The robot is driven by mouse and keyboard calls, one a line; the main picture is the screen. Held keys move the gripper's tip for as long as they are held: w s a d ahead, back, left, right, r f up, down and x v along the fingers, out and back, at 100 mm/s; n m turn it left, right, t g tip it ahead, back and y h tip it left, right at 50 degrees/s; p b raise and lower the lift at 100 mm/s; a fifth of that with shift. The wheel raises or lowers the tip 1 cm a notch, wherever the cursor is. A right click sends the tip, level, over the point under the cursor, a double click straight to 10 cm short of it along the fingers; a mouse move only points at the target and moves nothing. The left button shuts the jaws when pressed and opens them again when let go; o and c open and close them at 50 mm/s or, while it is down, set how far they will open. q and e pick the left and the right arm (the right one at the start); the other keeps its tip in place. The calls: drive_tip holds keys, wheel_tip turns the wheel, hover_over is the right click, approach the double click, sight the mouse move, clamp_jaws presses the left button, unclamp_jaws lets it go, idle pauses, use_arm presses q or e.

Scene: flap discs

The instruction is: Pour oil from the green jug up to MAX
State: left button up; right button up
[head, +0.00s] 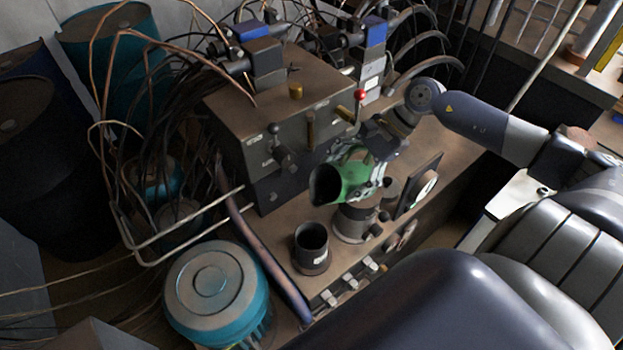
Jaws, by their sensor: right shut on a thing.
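The green jug (353,172) is in the middle of the head view, tilted, with its wide dark mouth facing the lower left. My right gripper (376,152) is shut on the green jug from behind and holds it above the bench. The jug's handle and the exact finger contact are hard to make out. An open dark cylindrical pot (312,248) with a small white label stands below and a little left of the jug's mouth, apart from it. I see no oil stream, and no MAX mark is readable. My left gripper is not in view.
A metal box (290,105) with a red-knobbed lever stands behind the jug. A teal drum (216,290) is at the front left. Cables and a bent rail crowd the left side. Small valves line the bench's front edge.

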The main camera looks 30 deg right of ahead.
drive_tip(key=shift+a+h+p, duration=0.25)
drive_tip(key=shift+h+p, duration=0.15)
drive_tip(key=shift+h, duration=0.2)
drive_tip(key=shift+d, duration=0.55)
idle(0.5)
drive_tip(key=shift+a+f+n+h+p, duration=0.15)
drive_tip(key=shift+h+p, duration=0.15)
drive_tip(key=shift+h, duration=0.2)
drive_tip(key=shift+a+f+n+h+p, duration=0.15)
drive_tip(key=shift+h+p, duration=0.15)
drive_tip(key=shift+h, duration=0.2)
idle(1.9)
drive_tip(key=shift+a+f+b, duration=0.1)
drive_tip(key=shift+f+b, duration=0.05)
drive_tip(key=shift+b, duration=0.25)
idle(0.3)
